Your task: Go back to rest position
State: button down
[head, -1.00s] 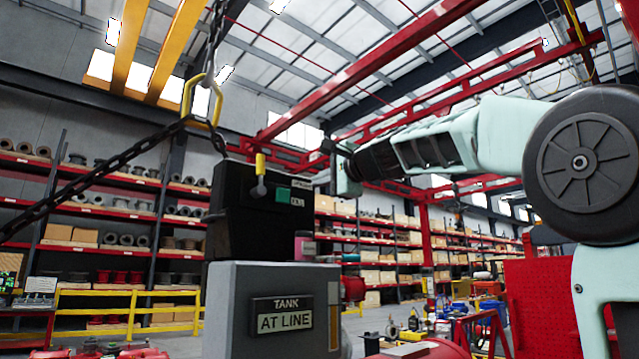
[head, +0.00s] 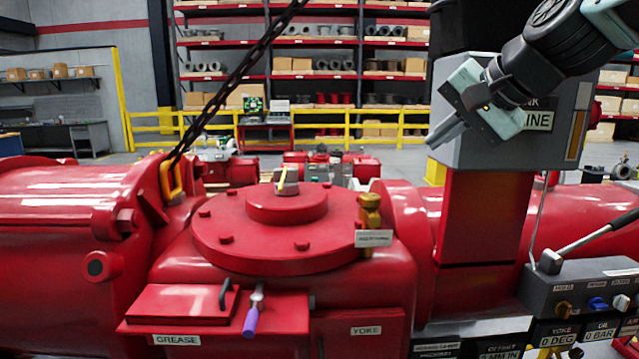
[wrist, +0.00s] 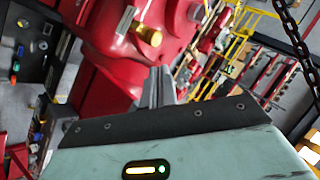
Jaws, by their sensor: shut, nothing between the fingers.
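My gripper (head: 440,136) is in the upper right of the head view, in front of the grey tank box (head: 556,125) with its partly covered "LINE" sign. Its fingers are shut with nothing between them and point down to the left. In the wrist view the two fingers of my gripper (wrist: 160,84) lie together, pointing toward the red machine (wrist: 110,45). The gripper looks apart from the red valve actuator (head: 290,235), which fills the lower part of the head view.
A dark chain (head: 240,80) runs up from a yellow hook (head: 172,180) on the left. A control box (head: 580,290) with a lever stands at the lower right. A yellow railing (head: 390,125) and shelves (head: 300,45) are behind. Open space lies above the red cover.

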jog(key=s+a+f+n+g+h, duration=0.1)
jog(key=s+a+f+n+g, duration=0.25)
jog(key=s+f, duration=0.5)
jog(key=s+a+f+n+g+h, duration=0.1)
jog(key=s+a+f+n+g, duration=0.3)
jog(key=s+f, duration=0.5)
jog(key=s+d+f+n+g+h, duration=0.1)
jog(key=s+d+f+n+h, duration=0.1)
jog(key=s+f+n, duration=0.5)
jog(key=s+f, duration=0.2)
jog(key=s, duration=0.2)
jog(key=shift+s+d+f+h, duration=0.25)
jog(key=shift+s+d+h, duration=0.05)
jog(key=shift+s+d, duration=0.05)
